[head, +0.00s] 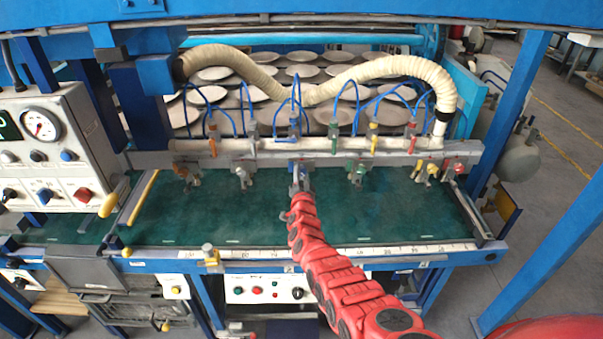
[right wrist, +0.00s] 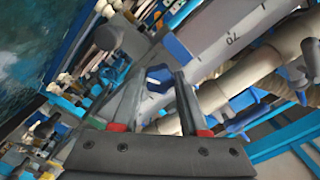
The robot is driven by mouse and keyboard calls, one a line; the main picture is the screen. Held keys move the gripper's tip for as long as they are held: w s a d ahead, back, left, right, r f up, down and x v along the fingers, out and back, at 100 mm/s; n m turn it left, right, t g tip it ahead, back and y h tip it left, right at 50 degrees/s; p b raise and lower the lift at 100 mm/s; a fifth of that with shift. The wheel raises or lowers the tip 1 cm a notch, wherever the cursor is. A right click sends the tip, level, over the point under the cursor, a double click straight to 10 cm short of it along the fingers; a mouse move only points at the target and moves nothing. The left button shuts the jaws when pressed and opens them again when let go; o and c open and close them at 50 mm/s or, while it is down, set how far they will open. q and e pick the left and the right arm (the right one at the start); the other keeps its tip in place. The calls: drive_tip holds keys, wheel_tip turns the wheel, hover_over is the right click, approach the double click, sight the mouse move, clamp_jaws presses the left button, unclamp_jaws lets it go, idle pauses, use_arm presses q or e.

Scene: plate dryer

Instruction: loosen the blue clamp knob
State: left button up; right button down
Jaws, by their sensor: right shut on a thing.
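The blue clamp knob (right wrist: 158,77) shows between the two dark fingers of my right gripper (right wrist: 157,86) in the right wrist view. In the head view the right gripper (head: 300,184) reaches the middle clamp on the pale bar from below, and the red arm behind it runs down to the lower right. The gripper is shut on the blue knob. In the head view the knob (head: 301,171) is small and mostly hidden by the fingers. My left gripper is not in view.
Other clamps with an orange knob (head: 182,170), a green knob (head: 361,169) and a yellow knob (head: 432,168) hang along the pale bar (head: 270,156). A ribbed hose (head: 405,66) arches above it. A gauge panel (head: 45,140) stands at left.

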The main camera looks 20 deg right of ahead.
drive_tip(key=shift+f+n, duration=0.1)
drive_tip(key=shift+n, duration=0.5)
drive_tip(key=shift+c, duration=2.1)
unclamp_jaws()
drive_tip(key=p+v, duration=0.3)
drive_tip(key=v, duration=1.4)
drive_tip(key=shift+s, duration=0.2)
